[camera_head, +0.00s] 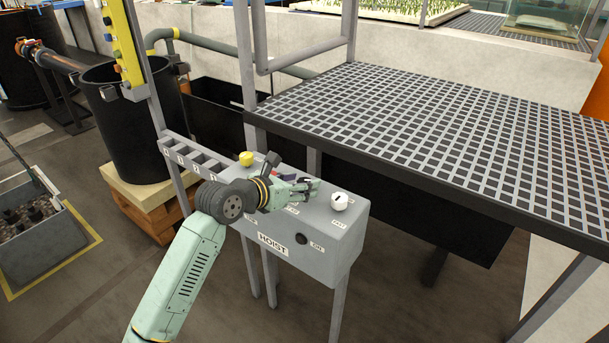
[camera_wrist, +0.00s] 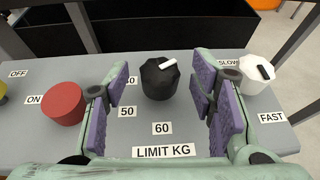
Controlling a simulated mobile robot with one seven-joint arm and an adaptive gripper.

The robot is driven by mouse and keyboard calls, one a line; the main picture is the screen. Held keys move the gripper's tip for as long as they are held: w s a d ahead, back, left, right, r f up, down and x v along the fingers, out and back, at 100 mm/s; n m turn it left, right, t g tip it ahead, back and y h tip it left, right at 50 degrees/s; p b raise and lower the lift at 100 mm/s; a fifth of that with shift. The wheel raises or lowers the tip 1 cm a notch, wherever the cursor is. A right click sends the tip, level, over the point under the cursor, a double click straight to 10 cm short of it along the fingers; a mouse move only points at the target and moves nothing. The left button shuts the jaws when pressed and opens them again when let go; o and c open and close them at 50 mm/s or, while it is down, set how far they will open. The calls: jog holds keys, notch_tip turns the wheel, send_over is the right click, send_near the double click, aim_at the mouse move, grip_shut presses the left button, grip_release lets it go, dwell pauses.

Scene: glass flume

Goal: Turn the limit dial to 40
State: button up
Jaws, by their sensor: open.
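The limit dial (camera_wrist: 158,82) is a black knob with a white pointer mark, on the grey panel above the words LIMIT KG. The mark lies toward its upper right, away from the labels 50 (camera_wrist: 127,112) and 60 (camera_wrist: 162,128). A label left of the dial ends in 0; its first digit is hidden by my left finger. My gripper (camera_wrist: 163,86) is open, with one purple-padded finger on each side of the dial and visible gaps between. In the head view my gripper (camera_head: 308,190) is over the HOIST box (camera_head: 310,245); the dial cannot be made out there.
A white SLOW/FAST knob (camera_wrist: 257,74) stands close beside my right finger. A red knob (camera_wrist: 64,103) near the ON label stands left of my left finger. A yellow button (camera_head: 246,158) sits at the box's far left. A black grating platform (camera_head: 430,130) lies behind the box.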

jog(key=shift+x, duration=1.1)
jog(key=c, duration=1.1)
jog(key=shift+c, duration=0.2)
jog(key=shift+f+b, duration=0.15)
jog(key=shift+b, duration=0.2)
